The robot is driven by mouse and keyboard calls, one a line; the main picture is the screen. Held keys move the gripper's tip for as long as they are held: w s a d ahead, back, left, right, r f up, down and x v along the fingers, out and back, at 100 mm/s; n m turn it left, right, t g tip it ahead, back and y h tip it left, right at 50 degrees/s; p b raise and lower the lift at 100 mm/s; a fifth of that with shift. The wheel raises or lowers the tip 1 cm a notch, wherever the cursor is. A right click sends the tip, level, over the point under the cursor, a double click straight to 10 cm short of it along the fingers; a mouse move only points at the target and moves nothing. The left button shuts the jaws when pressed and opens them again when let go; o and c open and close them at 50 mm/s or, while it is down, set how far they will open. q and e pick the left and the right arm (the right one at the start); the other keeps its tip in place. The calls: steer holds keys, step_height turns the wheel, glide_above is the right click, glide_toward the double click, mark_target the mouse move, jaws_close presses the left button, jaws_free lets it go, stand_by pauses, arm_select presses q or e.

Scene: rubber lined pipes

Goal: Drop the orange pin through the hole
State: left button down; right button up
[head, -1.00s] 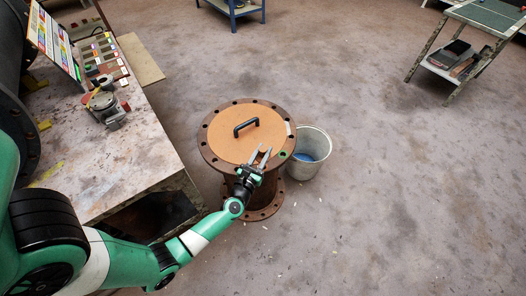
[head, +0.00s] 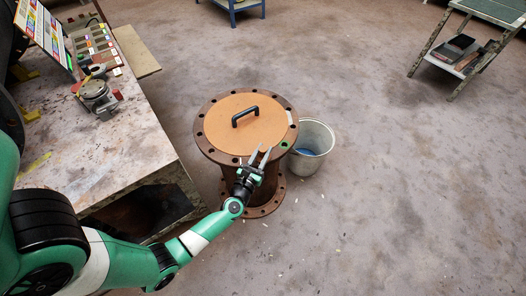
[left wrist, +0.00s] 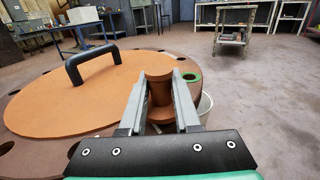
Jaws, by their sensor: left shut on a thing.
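My left gripper (head: 258,161) is over the near rim of the rusty flanged pipe (head: 206,146), which stands upright on the floor. In the left wrist view it is shut on the orange pin (left wrist: 159,88), a brownish-orange piece with a wide head, held between the two grey fingers. The pin is hard to make out in the head view. A hole ringed in green (head: 285,146) is in the flange, right of the fingertips. It also shows in the left wrist view (left wrist: 191,77), just right of the pin and beyond it. My right gripper is not in view.
An orange disc cover (head: 240,136) with a black handle (head: 245,115) lies on the flange. A grey bucket (head: 318,140) stands right of the pipe. A workbench (head: 95,150) with tools is at the left.

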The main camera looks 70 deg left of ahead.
arm_select(q)
steer(key=shift+f+b, duration=0.3)
steer(key=shift+b, duration=0.05)
stand_by(0.4)
steer(key=c, duration=0.5)
jaws_free()
steer(key=shift+c, duration=0.2)
steer(key=p+v, duration=0.2)
steer(key=v, duration=0.9)
steer(key=shift+s+d+p, duration=0.2)
steer(key=shift+s+p, duration=0.05)
steer(key=shift+p, duration=0.05)
